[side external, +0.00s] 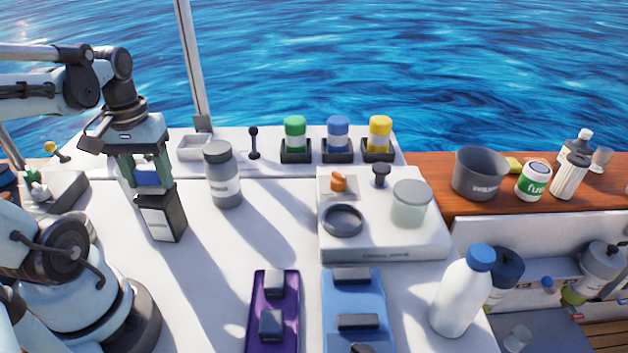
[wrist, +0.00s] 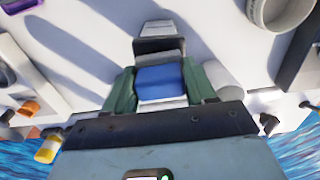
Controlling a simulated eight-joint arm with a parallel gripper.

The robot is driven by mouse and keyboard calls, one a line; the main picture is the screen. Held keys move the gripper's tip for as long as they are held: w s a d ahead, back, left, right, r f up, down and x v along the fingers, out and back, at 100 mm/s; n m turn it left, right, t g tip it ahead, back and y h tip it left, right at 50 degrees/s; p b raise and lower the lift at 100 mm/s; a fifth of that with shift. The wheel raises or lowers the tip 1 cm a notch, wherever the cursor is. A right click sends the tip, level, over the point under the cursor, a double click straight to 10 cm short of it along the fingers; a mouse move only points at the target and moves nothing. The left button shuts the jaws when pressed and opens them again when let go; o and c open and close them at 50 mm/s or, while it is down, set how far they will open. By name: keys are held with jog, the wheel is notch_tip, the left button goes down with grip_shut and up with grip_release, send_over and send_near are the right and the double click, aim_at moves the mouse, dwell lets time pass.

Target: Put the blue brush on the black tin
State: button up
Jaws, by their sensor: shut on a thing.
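My gripper (side external: 147,182) is shut on the blue brush (side external: 147,173), and its green fingers stand on either side of it. In the wrist view the brush (wrist: 160,82) shows as a blue block between the fingers (wrist: 160,92). The black tin (side external: 172,205), a tall upright box with a pale label, stands on the white deck directly below the gripper. The brush is at or just above the tin's top; I cannot tell whether they touch. The wrist view shows part of the tin (wrist: 158,46) beyond the brush. The fingers hide part of the brush.
A grey jar (side external: 223,178) stands just right of the tin. A white raised panel (side external: 385,246) with a clear jar (side external: 411,205) is farther right. Green, blue and yellow canisters (side external: 380,134) stand in holders at the back. Clear deck lies in front of the tin.

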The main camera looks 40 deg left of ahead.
aim_at(147, 168)
jog(key=shift+f, duration=0.1)
jog(key=o, duration=1.1)
notch_tip(147, 168, up, 12)
jog(key=w+d+f+m+t, duration=0.2)
jog(key=w+d+f+m, duration=0.1)
jog(key=d, duration=0.1)
jog(key=w+d+f+m+t, duration=0.2)
jog(key=w+d+f+m, duration=0.1)
jog(key=w+d, duration=0.1)
jog(key=w+d+f+m+t, duration=0.3)
jog(key=w+d+f, duration=0.1)
jog(key=d, duration=0.1)
jog(key=shift+w+d+f, duration=0.1)
jog(key=shift+w+d, duration=0.1)
jog(key=shift+d, duration=0.05)
